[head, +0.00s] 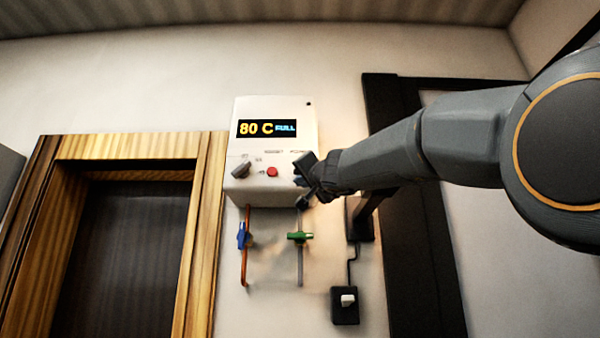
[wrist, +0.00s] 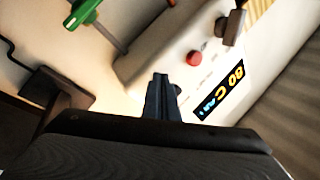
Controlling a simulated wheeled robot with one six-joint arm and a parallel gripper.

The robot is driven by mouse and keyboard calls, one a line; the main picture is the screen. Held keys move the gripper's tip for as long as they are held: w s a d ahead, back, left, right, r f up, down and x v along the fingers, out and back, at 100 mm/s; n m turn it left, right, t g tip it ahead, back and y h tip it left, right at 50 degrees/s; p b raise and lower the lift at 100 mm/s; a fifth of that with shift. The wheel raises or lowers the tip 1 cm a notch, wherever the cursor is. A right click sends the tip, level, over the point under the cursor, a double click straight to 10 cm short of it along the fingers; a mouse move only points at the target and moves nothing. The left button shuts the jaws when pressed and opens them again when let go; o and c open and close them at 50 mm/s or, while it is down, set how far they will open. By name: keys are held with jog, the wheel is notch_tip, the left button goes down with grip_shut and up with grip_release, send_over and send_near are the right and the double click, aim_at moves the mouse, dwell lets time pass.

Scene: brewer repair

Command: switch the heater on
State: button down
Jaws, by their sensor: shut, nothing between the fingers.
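The white heater (head: 275,110) hangs on the wall. Its display (head: 266,129) is lit and reads "80 C FULL". A dark knob (head: 241,170) and a red button (head: 272,171) sit on its front; in the wrist view the button (wrist: 194,58) and knob (wrist: 230,27) lie above and right of the fingers. My gripper (head: 303,182) is shut and empty at the heater's lower right front. The fingers (wrist: 163,82) hide that part of the panel, so any control there is covered. I cannot tell whether the fingertips touch the panel.
Below the heater are a blue-handled valve (head: 242,236) on a copper pipe and a green-handled valve (head: 300,237) on a grey pipe. A black wall box (head: 345,306) with a white part is lower right. A wooden frame (head: 208,240) stands left, a black frame (head: 425,250) right.

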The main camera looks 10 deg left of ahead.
jog(key=s+d+f+b, duration=0.1)
jog(key=s+d+b, duration=0.1)
jog(key=s, duration=0.7)
jog(key=shift+s+d+b, duration=0.15)
jog(key=shift+s+b, duration=0.2)
jog(key=shift+b, duration=0.55)
jog(key=shift+f, duration=0.1)
dwell(0.4)
